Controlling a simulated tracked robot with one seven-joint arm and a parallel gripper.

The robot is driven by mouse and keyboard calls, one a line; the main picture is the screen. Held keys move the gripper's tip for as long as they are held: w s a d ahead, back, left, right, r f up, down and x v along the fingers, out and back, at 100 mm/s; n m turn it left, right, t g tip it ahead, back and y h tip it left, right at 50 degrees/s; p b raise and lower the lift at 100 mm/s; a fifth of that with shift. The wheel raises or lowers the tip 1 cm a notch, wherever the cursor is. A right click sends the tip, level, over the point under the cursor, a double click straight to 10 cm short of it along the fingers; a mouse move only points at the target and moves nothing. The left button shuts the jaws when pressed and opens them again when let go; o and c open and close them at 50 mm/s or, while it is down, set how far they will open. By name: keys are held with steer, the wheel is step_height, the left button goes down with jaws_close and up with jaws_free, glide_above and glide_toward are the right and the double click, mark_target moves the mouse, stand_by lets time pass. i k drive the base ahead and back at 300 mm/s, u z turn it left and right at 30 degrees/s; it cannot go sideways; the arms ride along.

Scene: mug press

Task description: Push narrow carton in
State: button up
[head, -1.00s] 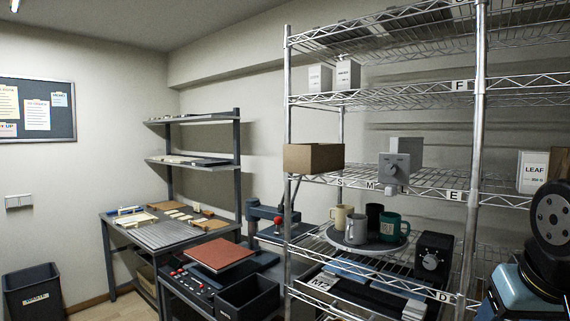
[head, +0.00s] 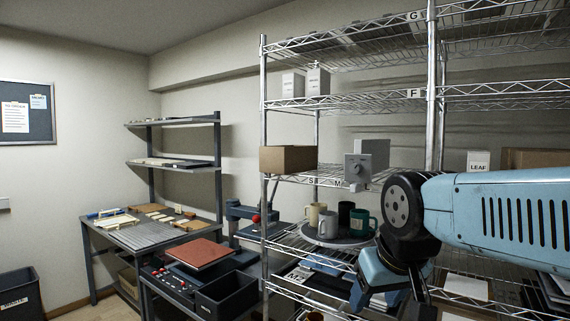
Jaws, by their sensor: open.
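Two white upright cartons stand side by side on the shelf marked F, near the rack's left post: a left one (head: 293,85) and a slightly taller right one (head: 318,81). A brown carton (head: 288,159) sits at the left front of the shelf below and seems to overhang its front edge. I cannot tell for certain which of these is the narrow carton. My blue arm reaches in from the right and bends down at a black joint, well right of the cartons.
A grey box with a knob (head: 361,168) stands on the middle shelf. Mugs (head: 327,224) stand on a round tray (head: 325,239) below. A wire rack post (head: 431,90) rises right of the cartons. A bench with a red-brown board (head: 200,253) is at left.

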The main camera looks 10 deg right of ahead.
mark_target(280, 159)
steer(key=u, duration=0.25)
steer(key=i, duration=0.9)
steer(key=u, duration=0.55)
